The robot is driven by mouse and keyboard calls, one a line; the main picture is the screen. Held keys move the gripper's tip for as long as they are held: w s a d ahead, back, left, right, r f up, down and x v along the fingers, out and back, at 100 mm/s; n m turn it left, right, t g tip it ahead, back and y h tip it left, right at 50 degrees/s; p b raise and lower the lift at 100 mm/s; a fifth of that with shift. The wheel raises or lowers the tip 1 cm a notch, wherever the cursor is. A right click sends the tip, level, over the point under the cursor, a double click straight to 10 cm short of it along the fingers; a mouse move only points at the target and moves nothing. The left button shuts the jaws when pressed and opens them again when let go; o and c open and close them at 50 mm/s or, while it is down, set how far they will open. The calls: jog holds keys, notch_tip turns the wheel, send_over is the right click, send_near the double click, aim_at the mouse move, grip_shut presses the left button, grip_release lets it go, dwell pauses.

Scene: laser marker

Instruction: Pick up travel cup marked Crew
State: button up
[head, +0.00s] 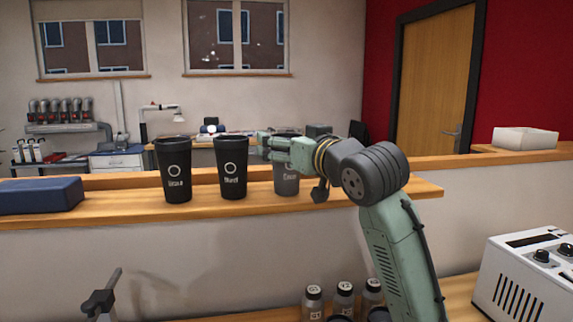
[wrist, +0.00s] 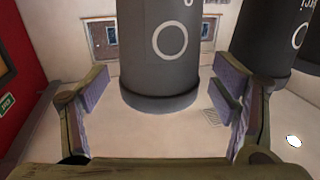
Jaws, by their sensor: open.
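A grey travel cup (head: 286,183) stands upright on the wooden counter ledge, at the right end of a row of three. Its small label is partly legible and looks like "Crew". My gripper (head: 264,145) is at the height of this cup's upper part and hides much of its top. In the wrist view, which looks upside down, the grey cup (wrist: 158,60) with its white ring sits between the two open fingers (wrist: 165,88). Gaps show on both sides of the cup near its rim. The cup's lower part is outside the wrist view.
Two black cups stand to the left, a middle one (head: 232,172) and a far-left one (head: 173,175). The middle one is close beside the grey cup. A dark blue case (head: 40,195) lies at the ledge's left. Ledge space right of the grey cup is clear.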

jog(key=shift+w+a, duration=0.2)
jog(key=shift+w, duration=0.25)
jog(key=c, duration=0.8)
jog(key=shift+c, duration=0.2)
jog(key=shift+r, duration=0.1)
